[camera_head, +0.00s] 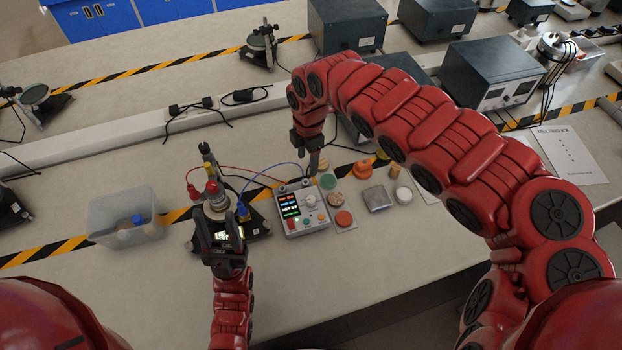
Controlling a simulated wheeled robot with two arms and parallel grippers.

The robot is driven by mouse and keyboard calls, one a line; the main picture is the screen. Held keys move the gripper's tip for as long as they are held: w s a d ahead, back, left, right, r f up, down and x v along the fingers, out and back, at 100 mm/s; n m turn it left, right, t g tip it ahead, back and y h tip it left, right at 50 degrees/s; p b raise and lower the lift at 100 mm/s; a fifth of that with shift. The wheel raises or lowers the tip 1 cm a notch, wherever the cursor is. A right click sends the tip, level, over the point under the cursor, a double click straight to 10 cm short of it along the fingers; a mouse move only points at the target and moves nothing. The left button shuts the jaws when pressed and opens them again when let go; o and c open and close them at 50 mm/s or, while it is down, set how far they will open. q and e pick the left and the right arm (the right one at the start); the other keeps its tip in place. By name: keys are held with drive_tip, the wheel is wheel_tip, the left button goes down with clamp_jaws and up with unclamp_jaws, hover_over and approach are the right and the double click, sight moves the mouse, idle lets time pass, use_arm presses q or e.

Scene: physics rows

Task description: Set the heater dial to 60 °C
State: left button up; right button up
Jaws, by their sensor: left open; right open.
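The heater control box (300,222) is a light grey unit near the table's middle, with a lit screen (289,206) showing red, blue and green areas; its text is too small to read. A pale round dial (309,200) is on the right part of its top face; its setting cannot be read. My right gripper (313,172) is open and points down near the box's back edge, just behind the dial, seemingly apart from it. My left gripper (221,226) is open, in front of a metal vessel (216,207) left of the box; contact cannot be told.
Red and blue wires run from the vessel to the box. A clear bin (127,216) stands at left. Coloured discs (344,219), an orange weight (363,168) and a grey block (376,198) lie right of the box. My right arm hides part of the table behind.

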drive_tip(key=d, duration=0.1)
drive_tip(key=b, duration=0.4)
hover_over(311, 199)
wheel_tip(311, 199, down, 6)
wheel_tip(311, 199, down, 10)
drive_tip(key=shift+a+r+p, duration=0.1)
drive_tip(key=shift+r+p, duration=0.05)
drive_tip(key=shift+p, duration=0.85)
drive_tip(key=shift+f, duration=0.75)
drive_tip(key=shift+c, duration=0.3)
clamp_jaws()
